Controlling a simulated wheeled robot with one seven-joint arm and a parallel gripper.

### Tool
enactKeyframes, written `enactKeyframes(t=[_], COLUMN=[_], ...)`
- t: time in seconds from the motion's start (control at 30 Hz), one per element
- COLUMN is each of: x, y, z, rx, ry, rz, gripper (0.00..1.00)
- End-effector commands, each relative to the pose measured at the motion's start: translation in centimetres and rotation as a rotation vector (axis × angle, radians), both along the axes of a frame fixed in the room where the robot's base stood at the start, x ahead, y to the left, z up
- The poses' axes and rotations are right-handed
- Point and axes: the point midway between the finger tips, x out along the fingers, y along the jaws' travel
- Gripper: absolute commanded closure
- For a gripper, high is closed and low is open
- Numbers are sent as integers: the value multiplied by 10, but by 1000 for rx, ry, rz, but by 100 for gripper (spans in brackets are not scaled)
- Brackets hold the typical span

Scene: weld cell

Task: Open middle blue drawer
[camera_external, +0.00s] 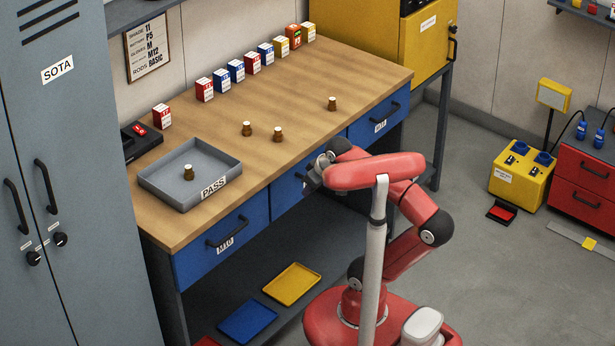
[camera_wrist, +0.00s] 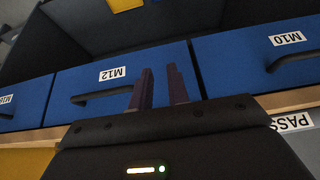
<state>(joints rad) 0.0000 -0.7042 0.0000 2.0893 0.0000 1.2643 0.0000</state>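The middle blue drawer (camera_external: 284,190) sits in the workbench front between two other blue drawers, its front about level with theirs. In the wrist view, which is upside down, this drawer (camera_wrist: 75,86) carries a label reading M12 and a dark bar handle (camera_wrist: 98,97). My gripper (camera_wrist: 160,88) is open, its two fingers apart with blue drawer front showing between them. The fingers overlap the right end of the handle in that view; I cannot tell whether they touch it. In the external view my gripper (camera_external: 312,180) is close to the drawer, and my arm hides part of it.
The left drawer (camera_external: 207,250), labelled M10, and the right drawer (camera_external: 378,120) are shut. A grey PASS tray (camera_external: 160,192) stands at the bench's front edge. Blue (camera_external: 248,321) and yellow (camera_external: 291,284) trays lie on the lower shelf.

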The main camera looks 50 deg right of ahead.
Motion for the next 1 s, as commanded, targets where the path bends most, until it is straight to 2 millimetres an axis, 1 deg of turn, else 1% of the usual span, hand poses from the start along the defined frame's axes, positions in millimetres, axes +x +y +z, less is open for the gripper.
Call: enactKeyframes(t=[0.03,0.1,0.13,0.17,0.37,0.47,0.57,0.73,0.77,0.8,0.9,1.0], x=[1,1,2,4,15,16,12,-10,-7,-7,-6,-4], y=[0,0,-4,-8,-36,-57,-86,-142,-138,-136,-136,-136], z=[14,31,21,15,10,11,12,17,13,5,-14,-22], rx=[0,0,48,102,462,670,906,1322,1310,1303,1299,1295], ry=[-3,-2,-31,-64,-274,-387,-508,-703,-687,-683,-682,-683], rz=[0,0,-46,-95,-402,-563,-733,-983,-974,-969,-968,-966], gripper=[83,83,83,83,83,83,83,83,83,83,83,83])
